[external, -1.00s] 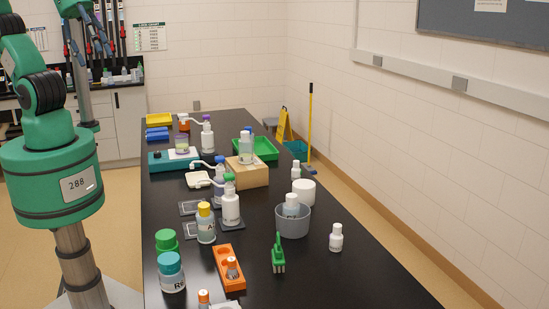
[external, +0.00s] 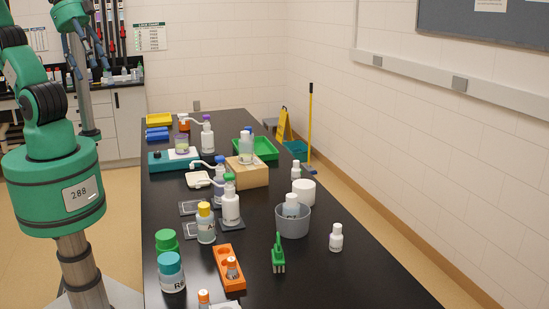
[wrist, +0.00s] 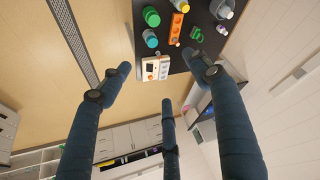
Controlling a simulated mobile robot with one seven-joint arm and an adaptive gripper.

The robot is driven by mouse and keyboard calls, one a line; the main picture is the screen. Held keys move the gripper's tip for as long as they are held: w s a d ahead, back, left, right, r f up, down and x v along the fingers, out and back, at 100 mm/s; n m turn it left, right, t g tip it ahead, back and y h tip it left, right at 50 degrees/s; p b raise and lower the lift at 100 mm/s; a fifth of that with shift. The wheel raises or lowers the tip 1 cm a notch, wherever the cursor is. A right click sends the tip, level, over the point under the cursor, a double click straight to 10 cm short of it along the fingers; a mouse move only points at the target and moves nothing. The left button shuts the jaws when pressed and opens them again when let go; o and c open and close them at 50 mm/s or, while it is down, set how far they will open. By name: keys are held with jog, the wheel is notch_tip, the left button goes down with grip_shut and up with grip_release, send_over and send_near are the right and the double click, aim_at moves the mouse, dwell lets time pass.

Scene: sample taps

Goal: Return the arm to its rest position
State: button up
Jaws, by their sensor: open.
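My gripper (wrist: 160,76) is open, its three dark blue fingers spread wide with nothing held between them. In the external view my gripper (external: 87,52) is raised at the upper left, left of the black bench (external: 350,275) and clear of everything on it. My arm is folded high beside the bench's left side. The bench also shows at the top of the wrist view (wrist: 205,18), well away from the fingers.
A cabinet (external: 122,128) stands behind my arm. Open floor (external: 125,205) lies left of the bench.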

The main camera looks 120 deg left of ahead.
notch_tip(320, 180, down, 14)
jog(key=b, duration=1.2)
jog(key=shift+b, duration=0.4)
